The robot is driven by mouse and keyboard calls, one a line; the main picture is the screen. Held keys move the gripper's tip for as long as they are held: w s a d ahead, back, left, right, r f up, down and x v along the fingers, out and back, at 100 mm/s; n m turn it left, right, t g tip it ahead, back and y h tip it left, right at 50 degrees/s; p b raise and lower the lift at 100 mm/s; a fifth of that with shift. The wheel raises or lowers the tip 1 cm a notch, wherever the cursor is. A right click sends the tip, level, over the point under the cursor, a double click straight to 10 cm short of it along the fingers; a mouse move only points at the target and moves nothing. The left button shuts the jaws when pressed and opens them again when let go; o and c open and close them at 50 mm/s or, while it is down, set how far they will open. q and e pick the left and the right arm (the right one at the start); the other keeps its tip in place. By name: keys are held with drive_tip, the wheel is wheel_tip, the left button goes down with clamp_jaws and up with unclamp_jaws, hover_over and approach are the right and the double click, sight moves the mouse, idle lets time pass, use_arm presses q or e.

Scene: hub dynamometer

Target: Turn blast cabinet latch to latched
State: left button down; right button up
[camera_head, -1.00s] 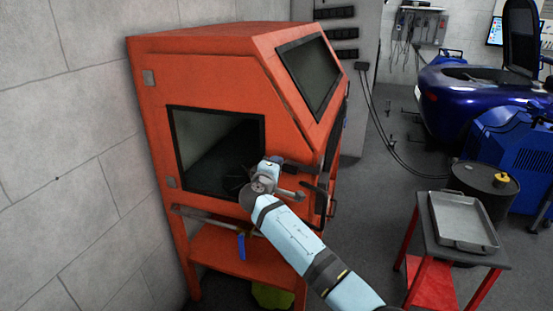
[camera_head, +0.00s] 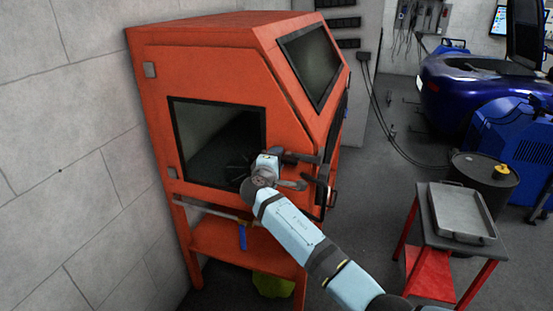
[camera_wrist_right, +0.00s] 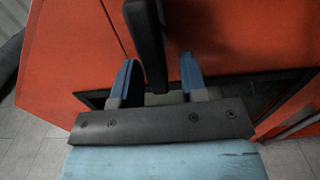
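The orange blast cabinet (camera_head: 200,75) stands against the wall in the head view, with a dark front window. My right gripper (camera_head: 300,172) is at its right front edge, at the dark latch handle (camera_head: 322,180). In the right wrist view the black latch handle (camera_wrist_right: 146,35) comes down between the two blue fingers of my right gripper (camera_wrist_right: 158,62). The fingers are apart, with gaps beside the handle, so the gripper looks open around it. The latch's base is partly hidden. My left gripper is not in view.
A grey tray (camera_head: 462,218) lies on a red-legged cart (camera_head: 430,205) to the right. A dark drum (camera_head: 490,180) and a blue machine (camera_head: 500,125) stand behind it. The grey wall (camera_head: 70,130) is close on the left. Floor is free between cabinet and cart.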

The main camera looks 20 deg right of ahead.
drive_tip(key=shift+s+a+f, duration=0.1)
drive_tip(key=shift+s+a, duration=0.2)
drive_tip(key=shift+s, duration=0.15)
drive_tip(key=v, duration=1.2)
drive_tip(key=shift+s+a, duration=0.2)
drive_tip(key=shift+s, duration=0.1)
